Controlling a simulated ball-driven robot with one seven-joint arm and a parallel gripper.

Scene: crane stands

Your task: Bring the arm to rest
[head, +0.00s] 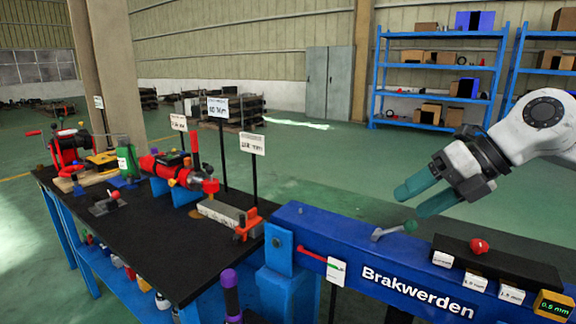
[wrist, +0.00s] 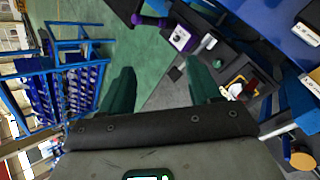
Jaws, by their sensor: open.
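My gripper (head: 412,201) hangs in the air at the right of the head view, above and behind the blue beam marked "Brakwerden" (head: 330,238). Its two green fingers are spread apart with nothing between them. In the wrist view my gripper (wrist: 158,68) also shows open and empty, with green floor and a grey strip between and beyond the fingers. My white arm reaches in from the right edge of the head view. The gripper touches nothing that I can see.
A lever with a green knob (head: 410,226) and a black block with a red knob (head: 479,246) sit on the beam close below my gripper. A black-topped bench (head: 130,235) with red tools stands left. Blue shelves (head: 440,70) stand far back. Open floor lies behind the beam.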

